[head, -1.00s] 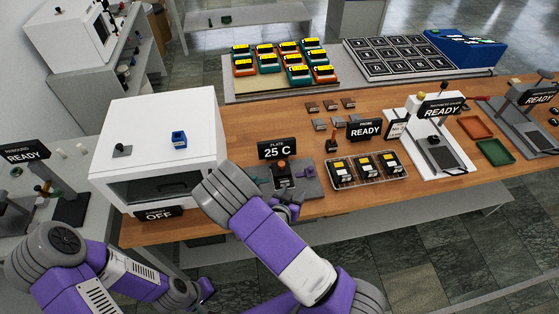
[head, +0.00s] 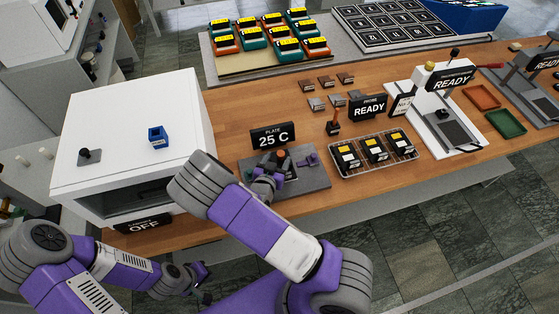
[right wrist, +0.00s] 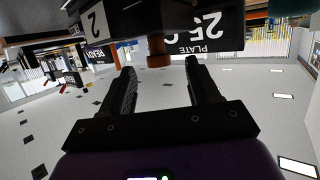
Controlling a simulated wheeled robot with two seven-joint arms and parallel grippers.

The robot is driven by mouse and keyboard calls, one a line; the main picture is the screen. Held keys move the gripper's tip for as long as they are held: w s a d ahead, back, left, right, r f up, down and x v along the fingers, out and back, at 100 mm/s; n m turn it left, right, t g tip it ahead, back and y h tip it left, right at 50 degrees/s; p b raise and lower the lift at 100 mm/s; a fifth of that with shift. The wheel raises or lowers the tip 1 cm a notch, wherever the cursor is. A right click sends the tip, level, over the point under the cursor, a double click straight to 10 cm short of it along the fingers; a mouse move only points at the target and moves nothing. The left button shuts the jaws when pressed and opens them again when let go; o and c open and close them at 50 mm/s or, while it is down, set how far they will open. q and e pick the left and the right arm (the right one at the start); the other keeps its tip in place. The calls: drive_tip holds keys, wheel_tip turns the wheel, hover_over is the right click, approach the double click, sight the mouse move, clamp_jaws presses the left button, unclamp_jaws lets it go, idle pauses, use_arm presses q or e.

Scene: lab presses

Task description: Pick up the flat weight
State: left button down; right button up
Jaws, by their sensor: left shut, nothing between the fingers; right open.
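No item is labelled as the flat weight. A dark flat piece with a brown-orange knob (head: 281,155) stands on the grey plate station (head: 318,181); its knob (right wrist: 158,50) also shows in the right wrist view. A grey flat piece with a dark knob (head: 88,156) lies on the white oven's top; I cannot tell which is the weight. My right gripper (head: 277,172) is at the plate station, partly hiding the dark piece. In the right wrist view its open fingers (right wrist: 160,68) point toward the knob, with nothing gripped. My left gripper (head: 202,270) is shut and empty, low in front of the bench.
The white oven (head: 120,130), marked OFF, stands left with a blue cup (head: 157,137) on top. The "25 C" sign (head: 272,136) stands behind the plate station.

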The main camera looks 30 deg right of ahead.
sight(281, 153)
drive_tip(key=x, duration=0.6)
drive_tip(key=shift+d+r, duration=0.1)
drive_tip(key=shift+d, duration=0.05)
clamp_jaws()
idle(1.1)
drive_tip(key=shift+w+r, duration=0.1)
